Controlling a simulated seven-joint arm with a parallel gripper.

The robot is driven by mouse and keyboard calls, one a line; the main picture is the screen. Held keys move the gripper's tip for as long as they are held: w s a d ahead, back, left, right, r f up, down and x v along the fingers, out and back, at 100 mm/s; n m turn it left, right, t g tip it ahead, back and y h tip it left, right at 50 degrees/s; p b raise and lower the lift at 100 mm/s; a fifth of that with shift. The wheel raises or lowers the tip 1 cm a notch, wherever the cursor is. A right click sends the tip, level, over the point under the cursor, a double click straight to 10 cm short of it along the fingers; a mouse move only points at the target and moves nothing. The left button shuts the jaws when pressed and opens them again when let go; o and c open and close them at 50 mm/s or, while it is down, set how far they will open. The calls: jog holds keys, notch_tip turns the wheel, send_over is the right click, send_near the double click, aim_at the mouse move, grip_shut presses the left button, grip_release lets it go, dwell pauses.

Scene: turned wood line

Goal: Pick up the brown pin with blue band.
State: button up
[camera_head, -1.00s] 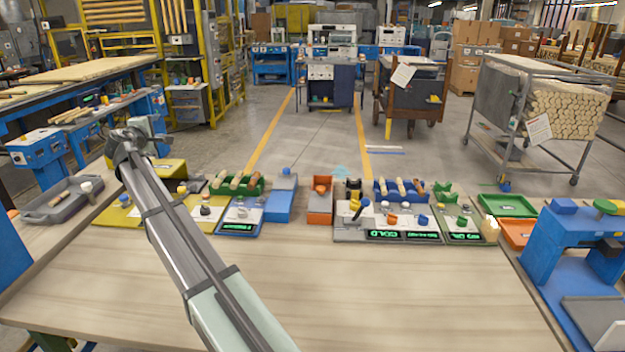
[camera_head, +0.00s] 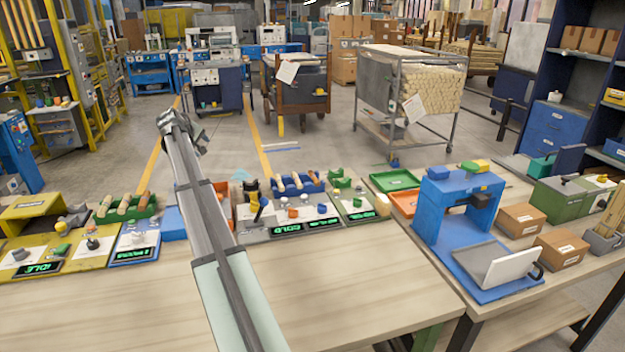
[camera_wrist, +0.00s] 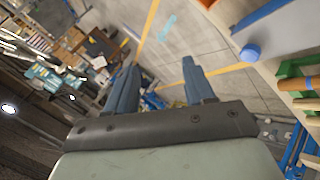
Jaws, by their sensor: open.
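The green rack (camera_head: 133,214) left of my arm also holds several light and brown pins. In the wrist view, a brown-orange pin (camera_wrist: 298,84) lies by green rack parts at the right edge. My gripper (camera_wrist: 160,78) is open and empty, its fingers apart over the floor. In the head view my gripper (camera_head: 180,128) is raised beyond the table's back edge, apart from both racks.
Control panels with knobs and lit displays (camera_head: 292,226) line the back of the table. A blue press (camera_head: 460,200), a green tray (camera_head: 394,180) and cardboard boxes (camera_head: 521,217) stand to the right. The front of the wooden table (camera_head: 340,285) is clear.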

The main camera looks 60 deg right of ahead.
jog(key=s+d+f+m+g+y, duration=0.1)
jog(key=s+d+f+m+y, duration=0.25)
jog(key=s+d, duration=1.05)
jog(key=m+y, duration=0.2)
jog(key=m, duration=0.3)
send_near(314, 176)
jog(key=x, duration=0.3)
jog(key=shift+s+d+f, duration=0.1)
jog(key=shift+d+f, duration=0.1)
jog(key=shift+d, duration=0.15)
jog(key=shift+w+x, duration=0.2)
jog(key=shift+x, duration=2.45)
jog(key=shift+a, duration=0.15)
grip_shut()
